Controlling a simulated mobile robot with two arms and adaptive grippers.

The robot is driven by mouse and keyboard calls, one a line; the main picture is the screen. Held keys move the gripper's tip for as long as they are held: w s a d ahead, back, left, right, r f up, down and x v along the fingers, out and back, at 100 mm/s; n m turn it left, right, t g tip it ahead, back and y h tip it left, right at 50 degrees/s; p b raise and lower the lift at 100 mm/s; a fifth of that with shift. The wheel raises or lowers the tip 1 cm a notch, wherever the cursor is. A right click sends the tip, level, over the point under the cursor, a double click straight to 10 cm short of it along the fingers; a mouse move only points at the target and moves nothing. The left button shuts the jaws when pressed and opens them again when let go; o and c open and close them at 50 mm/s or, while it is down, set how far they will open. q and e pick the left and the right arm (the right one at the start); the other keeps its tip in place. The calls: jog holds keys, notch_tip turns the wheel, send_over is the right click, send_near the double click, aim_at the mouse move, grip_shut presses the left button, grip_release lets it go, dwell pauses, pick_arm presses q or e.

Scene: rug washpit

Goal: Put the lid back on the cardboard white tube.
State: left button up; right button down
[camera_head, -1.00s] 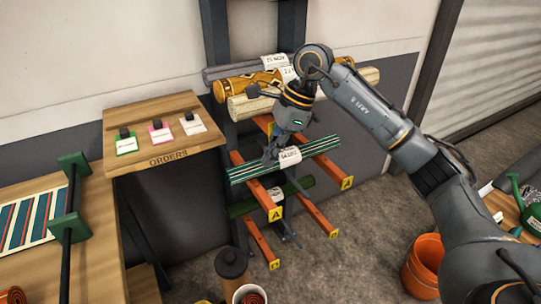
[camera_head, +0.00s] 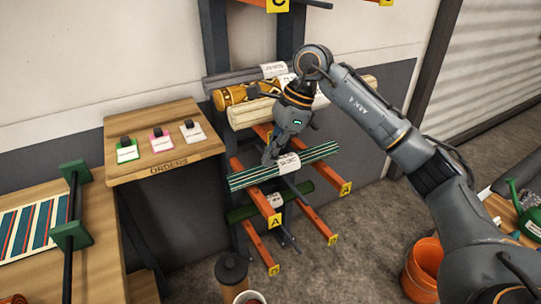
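The white tube (camera_head: 249,298) stands at the bottom edge of the head view, mostly cut off; its top looks open. Beside it stands a brown tube with a dark top (camera_head: 231,268). I see no loose lid for the white tube. My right gripper (camera_head: 269,157) points down at a green striped rug roll (camera_head: 312,158) on the rack, left of its white paper label. Its fingertips are at or on the roll, but I cannot tell whether they are closed on it. My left gripper is out of view.
The rack has orange arms (camera_head: 323,227) holding several rolls. A wooden orders board (camera_head: 170,168) with cards and a workbench (camera_head: 100,240) lie left. An orange bucket (camera_head: 423,265) and a green watering can (camera_head: 528,205) are right. Grey floor between is clear.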

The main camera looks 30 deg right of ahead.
jog(key=shift+w+d+r+p, duration=0.2)
jog(key=shift+w+r+p, duration=0.05)
jog(key=shift+r+p, duration=0.3)
jog(key=shift+w+d+r+p, duration=0.15)
jog(key=shift+w+r+p, duration=0.1)
jog(key=shift+r+p, duration=0.25)
jog(key=shift+w+d+r+p, duration=0.25)
jog(key=shift+r+p, duration=0.15)
jog(key=shift+r, duration=0.3)
jog(key=shift+w+d+r+p, duration=0.2)
jog(key=shift+r+p, duration=0.35)
jog(key=shift+r, duration=0.15)
jog(key=shift+w+d+r+p, duration=0.2)
jog(key=shift+r+p, duration=0.3)
jog(key=shift+r, duration=0.2)
jog(key=shift+w+r, duration=0.1)
jog(key=shift+r, duration=0.2)
jog(key=shift+w+d+p, duration=0.1)
jog(key=shift+w+p, duration=0.2)
jog(key=shift+p, duration=0.15)
jog(key=shift+w+d+r+p, duration=0.1)
jog(key=shift+d+r+p, duration=0.05)
jog(key=shift+r+p, duration=0.3)
dwell(0.7)
jog(key=c, duration=1.1)
grip_release()
